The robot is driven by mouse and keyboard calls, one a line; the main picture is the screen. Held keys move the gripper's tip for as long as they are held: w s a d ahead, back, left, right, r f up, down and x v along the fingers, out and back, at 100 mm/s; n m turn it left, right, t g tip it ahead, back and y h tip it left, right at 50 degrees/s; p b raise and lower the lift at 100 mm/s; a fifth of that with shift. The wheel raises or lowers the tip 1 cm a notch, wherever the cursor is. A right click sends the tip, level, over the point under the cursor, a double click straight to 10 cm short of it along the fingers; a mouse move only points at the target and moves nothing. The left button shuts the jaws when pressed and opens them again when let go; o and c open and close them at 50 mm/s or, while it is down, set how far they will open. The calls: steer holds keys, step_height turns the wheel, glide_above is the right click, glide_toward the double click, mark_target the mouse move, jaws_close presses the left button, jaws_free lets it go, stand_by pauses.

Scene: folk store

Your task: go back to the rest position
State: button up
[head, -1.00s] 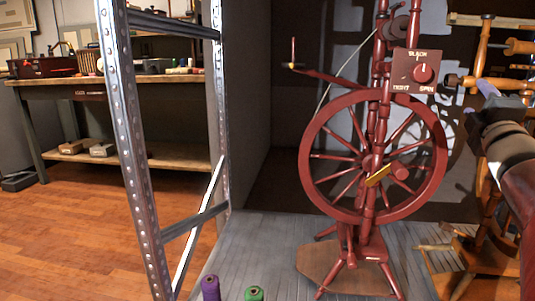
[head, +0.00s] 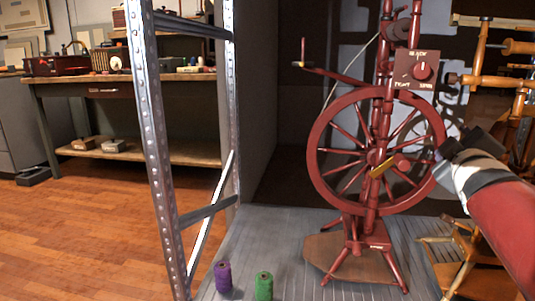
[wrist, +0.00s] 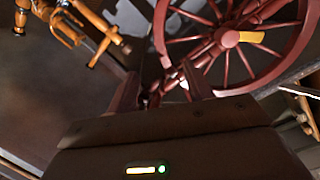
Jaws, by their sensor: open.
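My gripper (wrist: 165,86) is open, with its two reddish fingers apart and nothing between them in the wrist view. In the head view my red arm reaches in from the right, and its dark end is in front of the right edge of a dark red spinning wheel (head: 318,165). The fingers cannot be made out there. The wheel also shows beyond the fingers in the wrist view (wrist: 228,39), with a yellow piece near its hub. I cannot tell whether the arm touches the wheel.
A panel with a red knob (head: 421,71) is on the spinning wheel. Wooden equipment (head: 483,80) stands at right, behind my arm. Purple (head: 223,276) and green (head: 264,286) spools stand on the grey floor. A metal frame (head: 157,150) and a workbench (head: 130,78) are at left, with open wooden floor.

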steer(key=s+a+f+m+g+y, duration=0.3)
steer(key=s+a+f+g+y, duration=0.15)
steer(key=s+a+f, duration=0.7)
steer(key=s+a+f+m+g+y, duration=0.35)
steer(key=s+a+f+g, duration=0.35)
steer(key=a+f, duration=0.65)
step_height(320, 180, up, 12)
steer(key=s+p, duration=0.1)
steer(key=p, duration=1.2)
steer(key=shift+s+r, duration=0.2)
steer(key=shift+d+t, duration=0.1)
steer(key=shift+t, duration=0.15)
